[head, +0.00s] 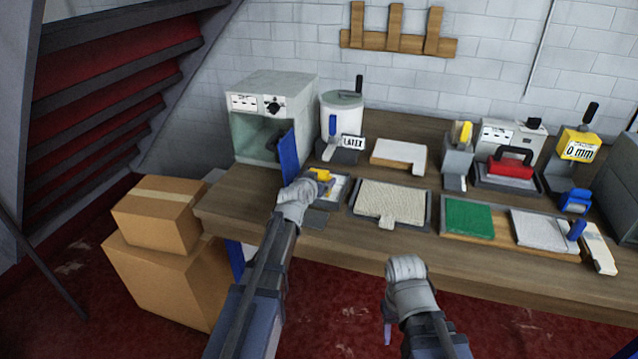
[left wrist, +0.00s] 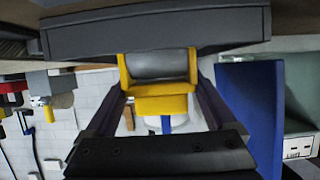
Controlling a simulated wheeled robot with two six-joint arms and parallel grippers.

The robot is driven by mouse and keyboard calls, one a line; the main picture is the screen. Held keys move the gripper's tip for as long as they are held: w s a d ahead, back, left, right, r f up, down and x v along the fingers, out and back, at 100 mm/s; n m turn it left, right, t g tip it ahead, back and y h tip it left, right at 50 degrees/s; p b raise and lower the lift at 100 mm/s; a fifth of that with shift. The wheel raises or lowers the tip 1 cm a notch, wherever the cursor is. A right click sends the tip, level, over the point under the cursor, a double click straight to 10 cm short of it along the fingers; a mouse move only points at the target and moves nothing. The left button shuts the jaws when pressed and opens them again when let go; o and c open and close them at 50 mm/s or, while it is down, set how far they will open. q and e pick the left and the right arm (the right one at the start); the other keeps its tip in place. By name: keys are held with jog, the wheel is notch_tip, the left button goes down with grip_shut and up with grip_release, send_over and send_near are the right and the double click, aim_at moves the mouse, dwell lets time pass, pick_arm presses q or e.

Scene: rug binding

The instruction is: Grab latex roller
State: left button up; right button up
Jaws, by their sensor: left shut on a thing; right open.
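The latex roller, with a yellow frame and a grey drum, shows in the head view (head: 321,174) near the table's front left part. In the left wrist view the roller (left wrist: 160,98) sits between my two fingers, in front of a dark grey tray edge (left wrist: 150,37). My left gripper (head: 312,182) is shut on the roller, low over the tray (head: 340,190); I cannot tell whether the roller touches it. The blue-handled latex pot (head: 342,110) stands behind, beside a LATEX label (head: 352,142). My right gripper (head: 388,330) is open and empty in front of the table edge.
An open-fronted grey machine (head: 255,95) with a blue panel (head: 289,153) stands close left of my left gripper. Cardboard boxes (head: 160,212) stand left of the table.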

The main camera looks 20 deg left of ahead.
pick_arm(q)
jog(key=shift+r, duration=0.15)
notch_tip(320, 180, up, 10)
jog(key=p, duration=1)
jog(key=shift+f, duration=0.2)
